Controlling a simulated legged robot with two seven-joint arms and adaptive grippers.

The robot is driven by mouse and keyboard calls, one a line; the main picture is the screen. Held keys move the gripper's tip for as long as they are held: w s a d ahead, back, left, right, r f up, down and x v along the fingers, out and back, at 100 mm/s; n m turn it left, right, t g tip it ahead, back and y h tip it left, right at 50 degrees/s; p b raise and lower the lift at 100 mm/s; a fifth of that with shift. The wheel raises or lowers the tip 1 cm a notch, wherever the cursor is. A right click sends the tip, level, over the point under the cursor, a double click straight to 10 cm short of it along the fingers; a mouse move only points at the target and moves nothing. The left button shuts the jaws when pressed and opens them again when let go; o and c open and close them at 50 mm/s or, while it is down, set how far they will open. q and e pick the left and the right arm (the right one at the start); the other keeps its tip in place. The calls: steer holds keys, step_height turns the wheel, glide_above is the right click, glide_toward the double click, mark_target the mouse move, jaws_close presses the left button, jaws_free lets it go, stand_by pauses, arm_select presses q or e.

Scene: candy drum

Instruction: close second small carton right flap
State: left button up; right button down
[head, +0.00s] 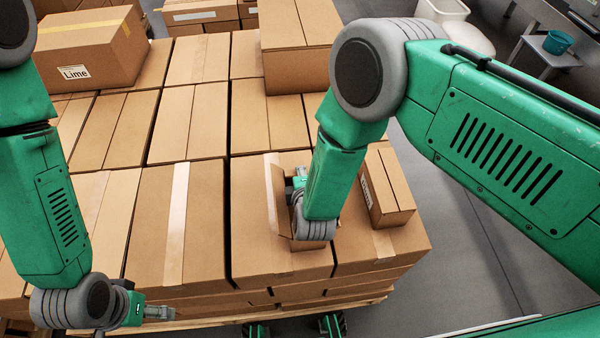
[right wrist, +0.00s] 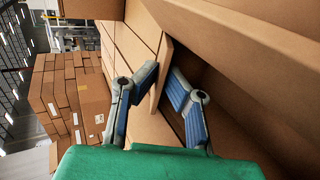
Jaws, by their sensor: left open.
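A small open carton (head: 307,243) stands on the pallet's top layer, largely hidden behind my right forearm and gripper. One flap (head: 272,195) stands up at its left. My right gripper (head: 298,182) is at this carton, mostly covered by my own arm in the head view. In the right wrist view, its two fingertips (right wrist: 165,70) bend inward on either side of a thin upright flap (right wrist: 160,84), closed about it. The carton's inside looks dark beside the right finger. My left gripper (head: 172,313) is open and empty, low at the left, in front of the stack.
A closed small carton (head: 390,190) with a label lies right of my right arm. Large taped boxes (head: 176,230) fill the pallet. A box marked Lime (head: 90,50) and another box (head: 297,45) stand higher at the back. Grey floor (head: 460,250) is free at the right.

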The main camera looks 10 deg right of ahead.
steer(key=shift+s+d+f+t+b, duration=0.1)
steer(key=shift+f+t+b, duration=0.25)
steer(key=shift+b, duration=0.3)
steer(key=shift+t+b, duration=0.35)
steer(key=shift+b, duration=0.1)
steer(key=shift+r, duration=0.1)
steer(key=c, duration=1.7)
jaws_free()
steer(key=shift+s+r, duration=0.1)
steer(key=shift+s, duration=0.2)
steer(key=v, duration=1.1)
steer(key=shift+s, duration=0.2)
